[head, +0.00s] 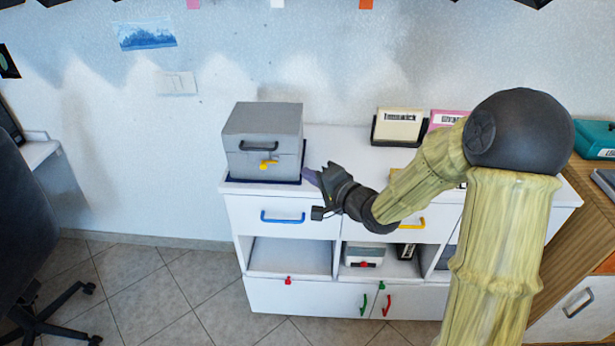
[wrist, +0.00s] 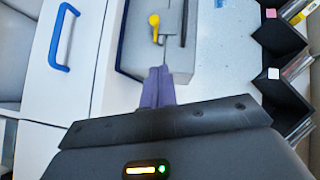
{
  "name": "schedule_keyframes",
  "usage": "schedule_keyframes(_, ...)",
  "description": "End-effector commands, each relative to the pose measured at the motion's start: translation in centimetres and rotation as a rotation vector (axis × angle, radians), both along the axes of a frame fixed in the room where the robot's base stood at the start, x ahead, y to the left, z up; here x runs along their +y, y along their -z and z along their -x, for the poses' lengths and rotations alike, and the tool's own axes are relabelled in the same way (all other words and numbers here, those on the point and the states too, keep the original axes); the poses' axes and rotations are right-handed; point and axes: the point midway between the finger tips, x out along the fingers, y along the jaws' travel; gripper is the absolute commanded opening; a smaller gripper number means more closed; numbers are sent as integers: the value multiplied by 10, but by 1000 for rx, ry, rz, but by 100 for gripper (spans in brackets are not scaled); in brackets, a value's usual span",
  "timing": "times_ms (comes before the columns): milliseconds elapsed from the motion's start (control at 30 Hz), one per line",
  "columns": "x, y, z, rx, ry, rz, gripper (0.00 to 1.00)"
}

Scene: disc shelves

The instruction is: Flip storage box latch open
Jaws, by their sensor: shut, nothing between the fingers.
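The grey storage box (head: 262,130) stands on the white cabinet top at its left end, with a dark handle on its front. A yellow latch (head: 269,164) sits on the box front below that handle. In the wrist view the latch (wrist: 154,22) shows near the top, on the grey box (wrist: 135,55). My gripper (head: 312,176) is just right of the box's lower front corner. In the wrist view its purple fingers (wrist: 158,80) are together and empty, pointing toward the box, a short way from the latch. I cannot tell if the fingertips touch the box.
The white cabinet (head: 310,210) has a blue drawer handle (head: 283,217) below the box and open compartments under that. A cream disc case (head: 397,126) stands in a dark holder at the back. The cabinet top between box and holder is clear.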

Motion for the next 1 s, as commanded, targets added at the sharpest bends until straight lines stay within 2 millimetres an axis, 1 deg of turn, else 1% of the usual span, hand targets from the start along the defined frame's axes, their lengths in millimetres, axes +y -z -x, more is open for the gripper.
schedule_keyframes(33, 7, 3, -6, 1, -4, 0, 0)
schedule_keyframes(433, 55, 16, -56, 1, -2, 0, 0)
schedule_keyframes(600, 79, 22, -54, 3, -2, 1, 0)
schedule_keyframes(700, 87, 24, -54, 1, -2, 1, 0)
schedule_keyframes(800, 91, 25, -54, 1, 0, 1, 0)
schedule_keyframes(1000, 91, 25, -54, 1, 0, 1, 0)
